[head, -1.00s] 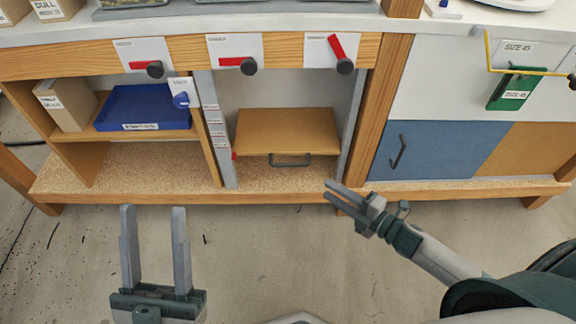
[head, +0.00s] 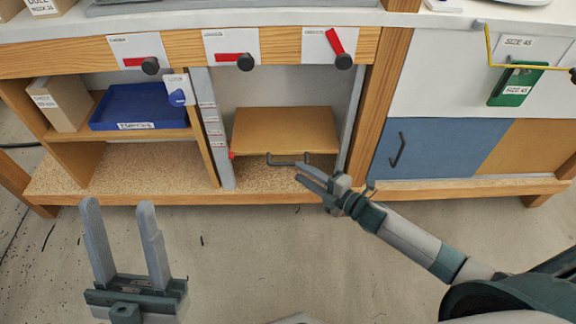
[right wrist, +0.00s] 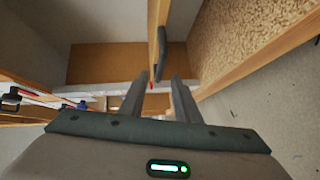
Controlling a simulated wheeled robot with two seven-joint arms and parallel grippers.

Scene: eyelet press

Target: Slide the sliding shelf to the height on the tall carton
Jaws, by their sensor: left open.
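The sliding shelf (head: 285,130) is a brown wooden board in the middle bay, low above the speckled bottom. A dark bar handle (head: 287,160) is on its front edge; it also shows in the right wrist view (right wrist: 161,48). Small labels (head: 211,119) run up the bay's left upright, with a red mark near shelf level; their text is too small to read. A tan carton (head: 60,103) stands on the left shelf. My right gripper (head: 299,172) is open and empty, just in front of the handle. My left gripper (head: 118,204) is open and empty, in front of the bench.
Left of the bay, a blue tray (head: 140,107) sits on a fixed shelf. Three red levers with black knobs are on the rail above. On the right are a blue door (head: 425,148) and a green hanging tag (head: 516,84). The floor in front is clear.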

